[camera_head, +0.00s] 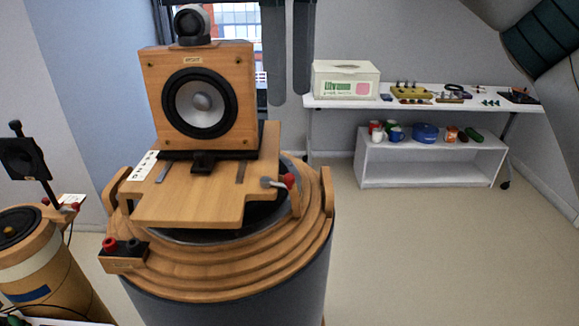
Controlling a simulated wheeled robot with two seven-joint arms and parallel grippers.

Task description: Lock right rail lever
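The right rail lever (288,182) has a red knob and a short metal arm. It sits at the right edge of the wooden sliding board (195,208), above a wooden post on the ringed drum (240,272). My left gripper is not in view.
A wooden block with red and black knobs (124,256) is on the drum's front left. Another drum (50,265) stands at the left. A white table (350,103) and low shelf (430,179) with mugs stand at the back right. The floor at right is clear.

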